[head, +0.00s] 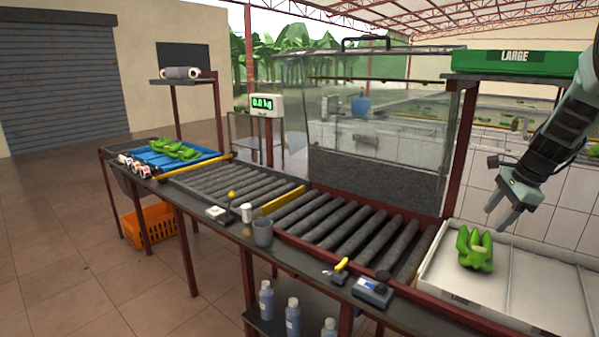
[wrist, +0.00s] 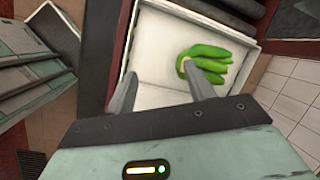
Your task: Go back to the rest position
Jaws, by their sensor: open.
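My gripper (head: 507,211) hangs at the right of the head view, above the white tray (head: 441,272). Its two fingers also show in the wrist view (wrist: 162,92), spread apart with nothing between them. A green banana cluster (head: 474,249) lies in the tray, below and a little left of my gripper in the head view. In the wrist view the cluster (wrist: 208,63) lies beyond the right fingertip, which overlaps its lower edge. I cannot tell the exact gap between them.
A roller conveyor (head: 345,226) runs left from the tray. A blue tray (head: 198,158) with green bananas stands at its far end. A cup (head: 263,232) and a stapler-like device (head: 372,290) sit on the front ledge.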

